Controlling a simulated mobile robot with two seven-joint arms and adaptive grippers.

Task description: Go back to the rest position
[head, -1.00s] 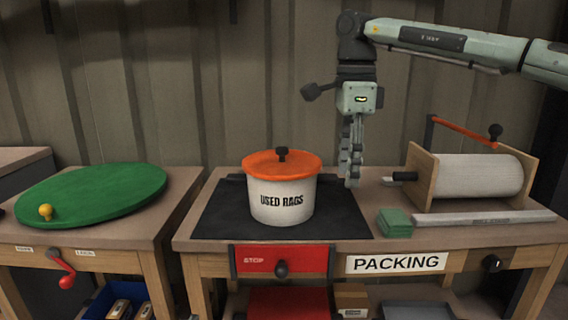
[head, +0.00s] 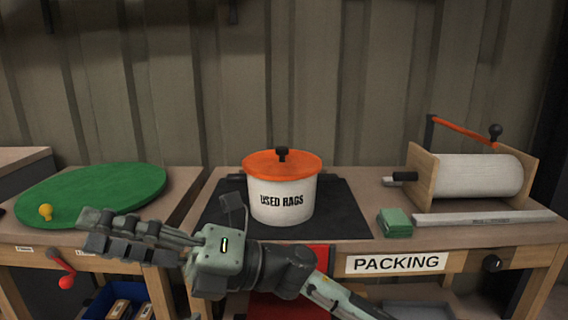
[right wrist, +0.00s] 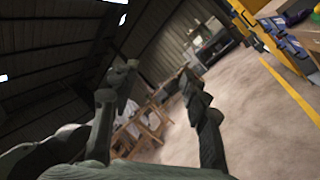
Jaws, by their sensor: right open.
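My right gripper (head: 92,232) is open and empty. In the head view it lies sideways, in front of the benches, with its fingers pointing left. Its arm comes in from the lower right and hides part of the red drawer. In the right wrist view its two fingers (right wrist: 160,105) are spread apart, with nothing between them and the shop floor beyond. My left gripper is not in view.
A white "USED RAGS" pot (head: 282,200) with an orange lid stands on a black mat (head: 345,215). A green disc (head: 100,188) with a yellow knob (head: 45,212) lies left. A paper roll (head: 480,178), green pad (head: 394,222) and grey bar (head: 480,218) are right.

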